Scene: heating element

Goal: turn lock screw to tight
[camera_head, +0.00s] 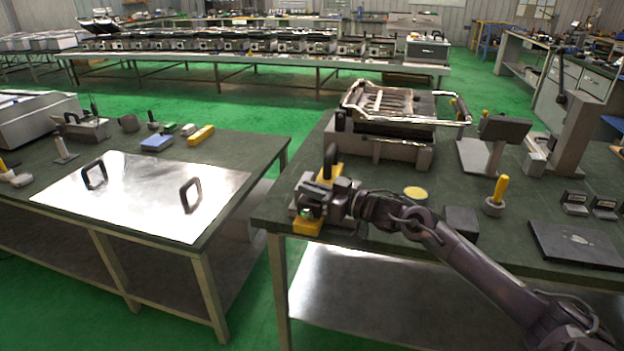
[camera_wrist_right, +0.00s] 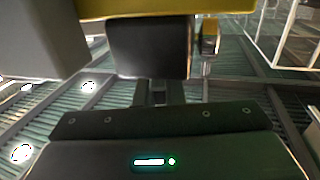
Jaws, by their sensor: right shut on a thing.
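A small fixture with a black upright handle (camera_head: 330,162) and a yellow base (camera_head: 307,227) stands at the front left corner of the right table. My right gripper (camera_head: 322,200) is at this fixture, low against its front, and is shut on a small part of it, which I take for the lock screw. The fingers and the wrist hide the screw, so its angle cannot be told. In the right wrist view a yellow bar (camera_wrist_right: 150,8) crosses the top, just beyond a dark block. My left gripper is not in view.
A metal press-like device (camera_head: 385,125) stands behind the fixture. A metal plate with two handles (camera_head: 145,195) lies on the left table, across a gap.

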